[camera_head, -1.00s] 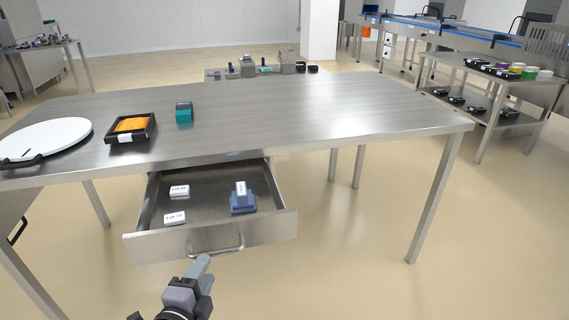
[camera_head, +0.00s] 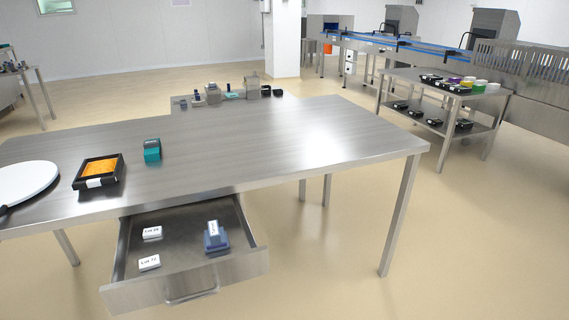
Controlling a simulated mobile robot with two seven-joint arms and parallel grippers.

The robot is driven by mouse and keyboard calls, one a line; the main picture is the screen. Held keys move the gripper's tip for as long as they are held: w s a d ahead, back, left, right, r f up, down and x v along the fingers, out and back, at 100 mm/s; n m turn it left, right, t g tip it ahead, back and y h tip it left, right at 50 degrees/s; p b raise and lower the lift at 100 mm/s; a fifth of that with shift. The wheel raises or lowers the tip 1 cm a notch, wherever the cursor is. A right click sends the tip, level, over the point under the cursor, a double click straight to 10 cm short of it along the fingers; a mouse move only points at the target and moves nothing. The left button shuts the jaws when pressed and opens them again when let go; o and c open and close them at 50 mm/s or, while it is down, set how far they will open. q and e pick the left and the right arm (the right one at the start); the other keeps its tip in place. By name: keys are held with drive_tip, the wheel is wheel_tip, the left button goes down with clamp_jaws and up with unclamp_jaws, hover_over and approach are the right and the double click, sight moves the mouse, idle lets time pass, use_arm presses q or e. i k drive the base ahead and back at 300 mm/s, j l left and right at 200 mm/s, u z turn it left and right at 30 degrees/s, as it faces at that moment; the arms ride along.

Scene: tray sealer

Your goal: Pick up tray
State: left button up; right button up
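A black tray (camera_head: 79,183) with orange contents (camera_head: 99,171) and a white label on its near side sits on the left part of the steel table (camera_head: 250,150). It rests flat, between a white round board (camera_head: 25,181) and a teal and grey block (camera_head: 152,150). Neither of my grippers shows in the head view now.
An open drawer (camera_head: 186,282) juts out below the table's front edge, holding two white label blocks and a blue stamp-like item (camera_head: 216,240). A shelf table (camera_head: 445,85) with trays and coloured tubs stands at the back right. Floor at the right is clear.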

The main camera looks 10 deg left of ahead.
sight(101, 171)
drive_tip(key=u, duration=1.5)
drive_tip(key=i+j, duration=0.35)
drive_tip(key=j, duration=0.2)
drive_tip(key=i+j, duration=0.4)
drive_tip(key=j, duration=0.1)
